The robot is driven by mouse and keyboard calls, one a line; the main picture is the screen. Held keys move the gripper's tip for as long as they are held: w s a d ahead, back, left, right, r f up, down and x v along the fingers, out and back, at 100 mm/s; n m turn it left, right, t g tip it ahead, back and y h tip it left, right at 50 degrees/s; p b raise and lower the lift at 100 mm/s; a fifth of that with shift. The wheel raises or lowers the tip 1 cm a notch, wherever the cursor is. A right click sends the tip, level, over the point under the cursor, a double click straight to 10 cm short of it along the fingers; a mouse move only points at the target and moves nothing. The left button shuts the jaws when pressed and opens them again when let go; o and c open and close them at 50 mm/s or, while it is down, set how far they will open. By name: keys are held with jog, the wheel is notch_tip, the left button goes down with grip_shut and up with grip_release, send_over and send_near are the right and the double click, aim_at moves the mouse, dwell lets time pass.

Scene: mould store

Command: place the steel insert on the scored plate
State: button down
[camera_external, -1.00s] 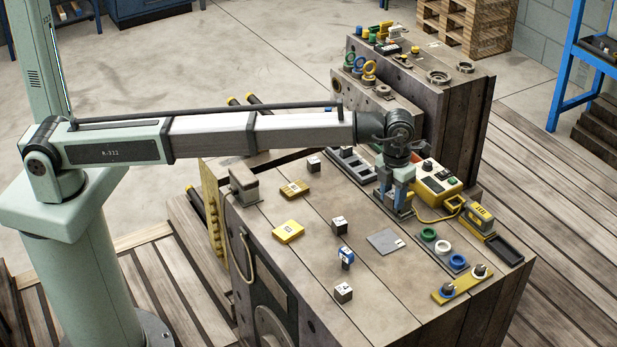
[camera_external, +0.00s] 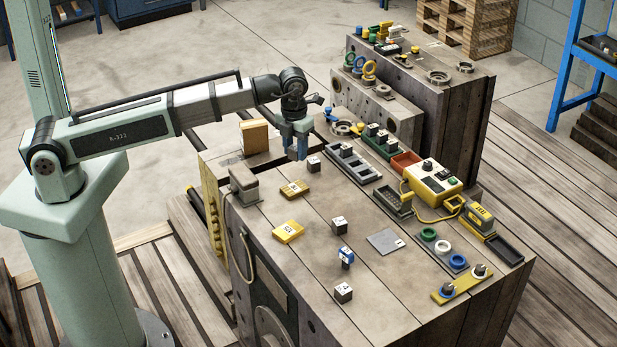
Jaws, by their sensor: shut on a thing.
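My gripper (camera_external: 295,157) hangs fingers-down above the back left part of the block top, behind and left of a small dark cube with a pale top (camera_external: 314,164). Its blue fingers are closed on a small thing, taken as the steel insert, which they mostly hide.
Labelled cubes (camera_external: 338,225) and (camera_external: 343,293), a blue-banded block (camera_external: 346,257) and yellow plates (camera_external: 288,232) lie left of the plate. A grey slotted tray (camera_external: 354,162), an open grey holder (camera_external: 392,206) and a yellow control box (camera_external: 432,185) stand behind it.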

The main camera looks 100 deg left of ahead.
aim_at(294, 187)
jog(key=shift+s+d+f, duration=0.1)
jog(key=shift+s+f, duration=0.1)
jog(key=shift+f, duration=4.8)
jog(key=shift+f, duration=0.1)
jog(key=c, duration=0.7)
grip_release()
notch_tip(294, 187, up, 12)
jog(key=shift+r, duration=0.1)
